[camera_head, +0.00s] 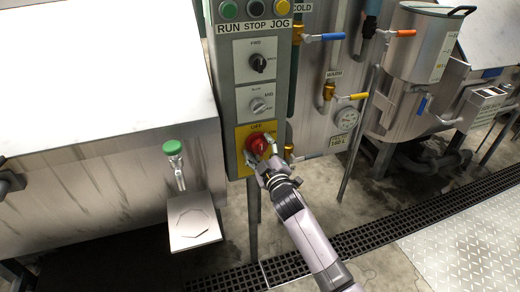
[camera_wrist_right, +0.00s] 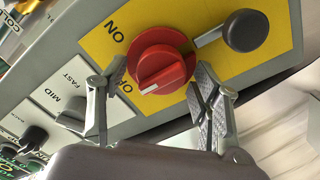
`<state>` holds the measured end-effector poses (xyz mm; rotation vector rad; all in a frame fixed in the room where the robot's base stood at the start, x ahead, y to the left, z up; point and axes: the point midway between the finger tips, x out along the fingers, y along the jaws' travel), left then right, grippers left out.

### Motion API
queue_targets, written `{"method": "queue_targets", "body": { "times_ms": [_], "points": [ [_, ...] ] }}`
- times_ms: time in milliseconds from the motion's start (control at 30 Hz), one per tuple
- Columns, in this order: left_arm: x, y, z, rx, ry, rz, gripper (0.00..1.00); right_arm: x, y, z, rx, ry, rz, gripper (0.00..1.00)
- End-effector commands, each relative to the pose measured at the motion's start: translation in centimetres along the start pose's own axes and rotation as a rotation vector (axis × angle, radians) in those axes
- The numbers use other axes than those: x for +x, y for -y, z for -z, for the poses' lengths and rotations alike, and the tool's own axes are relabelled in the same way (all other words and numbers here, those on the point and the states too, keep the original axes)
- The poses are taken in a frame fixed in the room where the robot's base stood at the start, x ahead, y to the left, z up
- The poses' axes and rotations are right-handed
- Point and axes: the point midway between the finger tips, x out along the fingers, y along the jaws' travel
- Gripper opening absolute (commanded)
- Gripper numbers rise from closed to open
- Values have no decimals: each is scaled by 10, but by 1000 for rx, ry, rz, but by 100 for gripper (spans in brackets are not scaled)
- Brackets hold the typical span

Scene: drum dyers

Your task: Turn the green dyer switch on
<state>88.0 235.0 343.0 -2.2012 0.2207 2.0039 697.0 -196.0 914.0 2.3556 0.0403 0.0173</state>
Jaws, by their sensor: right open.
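In the right wrist view the red switch (camera_wrist_right: 162,66) has a raised ridge whose white mark points toward the partly hidden OFF label; ON is printed above left. My right gripper (camera_head: 262,160) is open at the switch. In the wrist view its fingers (camera_wrist_right: 155,85) stand on either side of the switch, with the knob between them; whether they touch it I cannot tell. My left gripper is not in view.
A black round knob (camera_wrist_right: 246,30) juts from the yellow plate near the switch. Above are FWD and speed dials (camera_head: 259,63) and RUN, STOP, JOG buttons (camera_head: 256,8). A green-capped valve (camera_head: 173,147) is left; pipes with coloured handles (camera_head: 352,97) are right.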

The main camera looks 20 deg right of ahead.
Motion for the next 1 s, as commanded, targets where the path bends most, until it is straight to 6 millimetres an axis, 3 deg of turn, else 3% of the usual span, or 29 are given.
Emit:
{"method": "queue_targets", "body": {
  "times_ms": [100,800,1000],
  "points": [
    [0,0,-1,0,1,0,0,0,0,0,0,0,0,58],
    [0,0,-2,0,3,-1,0,-1,0,0,0,1,1,11],
    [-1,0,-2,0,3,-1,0,-1,0,0,11,1,1,11]
  ]
}}
